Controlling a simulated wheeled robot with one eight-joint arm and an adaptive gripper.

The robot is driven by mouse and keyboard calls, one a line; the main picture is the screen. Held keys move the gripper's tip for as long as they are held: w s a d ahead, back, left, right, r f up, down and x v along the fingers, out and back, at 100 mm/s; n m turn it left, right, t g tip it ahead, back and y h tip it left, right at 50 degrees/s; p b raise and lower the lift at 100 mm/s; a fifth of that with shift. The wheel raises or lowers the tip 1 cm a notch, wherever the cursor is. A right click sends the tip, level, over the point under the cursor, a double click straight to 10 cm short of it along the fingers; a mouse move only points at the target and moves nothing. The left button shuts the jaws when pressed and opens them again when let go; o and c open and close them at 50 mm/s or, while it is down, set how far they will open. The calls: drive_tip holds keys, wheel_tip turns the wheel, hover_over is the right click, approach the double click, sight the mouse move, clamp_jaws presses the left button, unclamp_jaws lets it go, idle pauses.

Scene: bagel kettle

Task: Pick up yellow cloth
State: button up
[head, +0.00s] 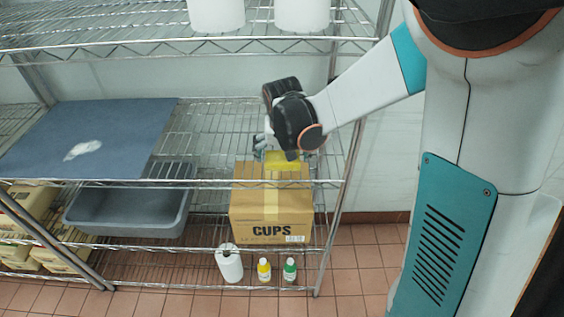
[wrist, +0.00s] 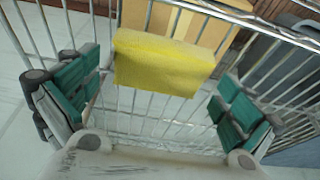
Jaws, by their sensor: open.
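The yellow cloth (wrist: 168,64) is a folded block in the wrist view, lying on the wire shelf ahead of my open fingers. In the head view the yellow cloth (head: 283,160) shows just below my gripper (head: 268,148), above the cardboard cups box. My gripper also shows in the wrist view (wrist: 158,105), with its teal finger pads spread wide on either side and nothing between them. The cloth is apart from both pads, nearer the top of that picture.
The wire shelf (head: 200,128) holds a blue board (head: 95,125) with a white cloth (head: 82,149) on it. Below are a grey tub (head: 130,212) and the cups box (head: 270,215). White containers (head: 216,12) stand on the shelf above. Shelf posts stand close to my arm.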

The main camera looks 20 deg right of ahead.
sight(282, 155)
drive_tip(key=shift+w+f, duration=0.15)
drive_tip(key=shift+f, duration=0.4)
drive_tip(key=c, duration=0.9)
drive_tip(key=shift+c, duration=0.2)
drive_tip(key=shift+r, duration=0.25)
drive_tip(key=shift+r, duration=0.3)
drive_tip(key=v, duration=0.1)
drive_tip(key=p+v, duration=0.1)
drive_tip(key=v, duration=0.1)
drive_tip(key=shift+w+d, duration=0.15)
drive_tip(key=shift+w, duration=0.05)
drive_tip(key=s+a+p, duration=0.1)
drive_tip(key=s+a, duration=0.1)
drive_tip(key=s, duration=0.6)
drive_tip(key=s+a+p, duration=0.1)
drive_tip(key=s+a, duration=0.2)
drive_tip(key=s, duration=0.6)
drive_tip(key=shift+a, duration=0.2)
drive_tip(key=shift+f, duration=0.2)
